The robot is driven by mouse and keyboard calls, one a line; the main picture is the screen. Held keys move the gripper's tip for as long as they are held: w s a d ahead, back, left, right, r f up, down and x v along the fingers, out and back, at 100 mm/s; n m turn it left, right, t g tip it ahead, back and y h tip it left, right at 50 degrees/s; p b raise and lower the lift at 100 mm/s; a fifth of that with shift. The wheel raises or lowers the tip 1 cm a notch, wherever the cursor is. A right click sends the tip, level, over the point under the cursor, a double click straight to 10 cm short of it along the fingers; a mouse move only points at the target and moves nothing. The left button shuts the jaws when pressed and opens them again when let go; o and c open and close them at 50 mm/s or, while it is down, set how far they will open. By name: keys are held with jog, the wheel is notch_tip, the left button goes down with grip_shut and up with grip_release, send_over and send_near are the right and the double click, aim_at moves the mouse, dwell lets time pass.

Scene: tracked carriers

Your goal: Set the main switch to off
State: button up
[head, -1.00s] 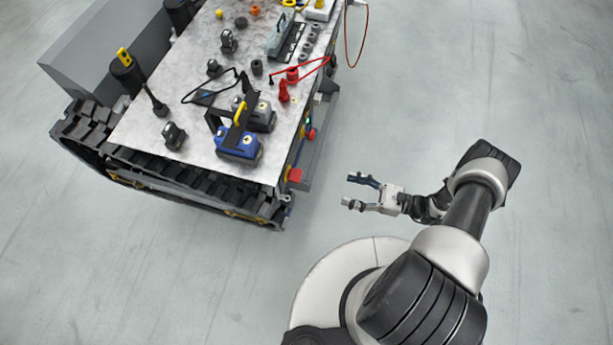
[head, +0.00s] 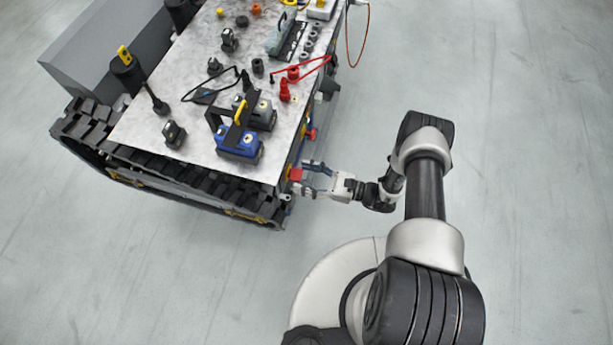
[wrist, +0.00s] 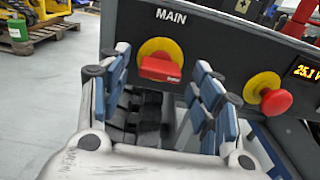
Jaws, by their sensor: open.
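The main switch (wrist: 160,68) is a red bar handle on a round yellow plate, under the word MAIN on a dark panel. Its handle lies about level in the wrist view. In the head view the red handle (head: 295,174) shows at the near right side of the tracked carrier. My gripper (head: 308,177) is open, with its fingertips close to the carrier's side at the switch. In the wrist view the two blue-grey fingers (wrist: 161,72) stand left and right of the handle with nothing between them. I cannot tell whether they touch it.
A red mushroom button (wrist: 276,101) on a yellow ring sits right of the switch, near the right finger. A lit display (wrist: 305,72) is beyond it. The carrier's top (head: 190,110) holds batteries, cables and small parts.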

jog(key=shift+c, duration=0.2)
jog(key=c, duration=1)
jog(key=shift+n, duration=0.3)
jog(key=n+b, duration=0.2)
jog(key=n, duration=1.5)
jog(key=shift+b, duration=0.3)
